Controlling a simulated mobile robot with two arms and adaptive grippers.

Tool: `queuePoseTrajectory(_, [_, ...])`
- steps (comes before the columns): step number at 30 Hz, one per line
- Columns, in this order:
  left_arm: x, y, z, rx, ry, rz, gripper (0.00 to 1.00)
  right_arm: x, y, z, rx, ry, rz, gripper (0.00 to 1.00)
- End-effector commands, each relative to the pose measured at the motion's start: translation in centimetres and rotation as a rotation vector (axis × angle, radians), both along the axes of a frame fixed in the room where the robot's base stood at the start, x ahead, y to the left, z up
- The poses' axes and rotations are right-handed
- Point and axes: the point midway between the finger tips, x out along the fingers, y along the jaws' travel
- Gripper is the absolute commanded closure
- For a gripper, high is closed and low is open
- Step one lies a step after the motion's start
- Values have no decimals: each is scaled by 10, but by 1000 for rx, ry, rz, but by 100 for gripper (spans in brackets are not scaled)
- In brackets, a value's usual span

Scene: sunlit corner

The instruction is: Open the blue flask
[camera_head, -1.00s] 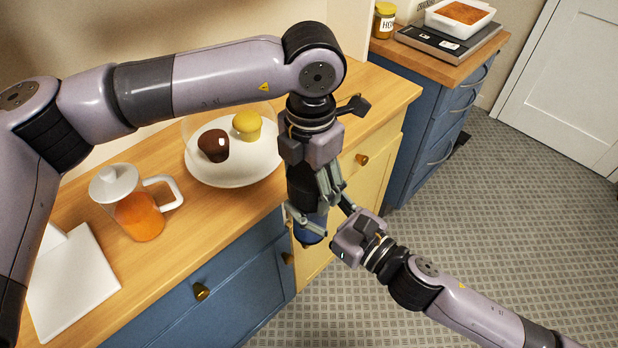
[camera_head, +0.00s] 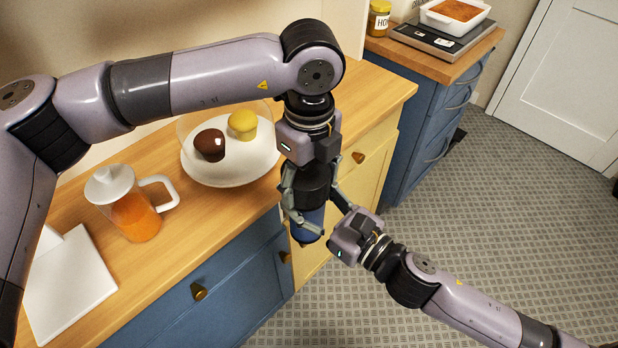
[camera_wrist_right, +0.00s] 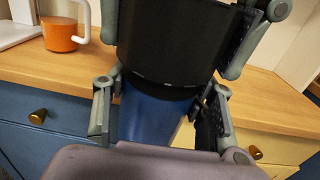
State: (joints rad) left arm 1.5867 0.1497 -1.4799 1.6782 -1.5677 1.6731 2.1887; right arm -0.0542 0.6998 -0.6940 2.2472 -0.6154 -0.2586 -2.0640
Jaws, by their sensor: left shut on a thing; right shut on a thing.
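The blue flask (camera_head: 313,222) is held upright in the air in front of the counter, with its wide black lid (camera_head: 309,181) on top. In the right wrist view the blue body (camera_wrist_right: 148,119) shows directly below the black lid (camera_wrist_right: 172,42). My left gripper (camera_head: 310,178) points down from above and is shut on the lid, one finger on each side. My right gripper (camera_head: 318,214) comes in from the lower right and is shut around the blue body just below the lid. Its fingers partly hide the body. I cannot tell how loose the lid is.
A wooden counter (camera_head: 205,240) over blue and yellow cabinets runs behind the flask. It carries an orange-filled jug (camera_head: 138,215), a white plate (camera_head: 215,174) with two muffins and a white board (camera_head: 72,285). Open floor (camera_head: 480,240) lies to the right.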

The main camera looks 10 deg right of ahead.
Motion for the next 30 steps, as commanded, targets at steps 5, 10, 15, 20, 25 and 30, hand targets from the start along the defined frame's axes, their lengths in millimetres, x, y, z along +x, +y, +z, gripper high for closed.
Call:
queuePoseTrajectory(5, [2, 2, 0, 4, -3, 6, 69, 1, 0, 1, 1, -1, -1, 100])
queuePoseTrajectory(10, [2, 2, 0, 4, -3, 4, 69, 1, -1, 0, 1, 1, -2, 100])
queuePoseTrajectory(15, [1, 1, 0, 3, -3, 3, 69, 1, -1, 0, 0, 1, -3, 100])
queuePoseTrajectory(20, [1, 1, 3, 3, -3, 2, 69, 1, -1, 0, 0, 2, -3, 100])
queuePoseTrajectory(25, [1, 1, 9, 3, -2, 2, 69, 1, -1, -1, 0, 2, -4, 100])
queuePoseTrajectory(30, [1, 1, 15, 2, -2, 1, 69, 1, -1, -1, 0, 2, -4, 100])
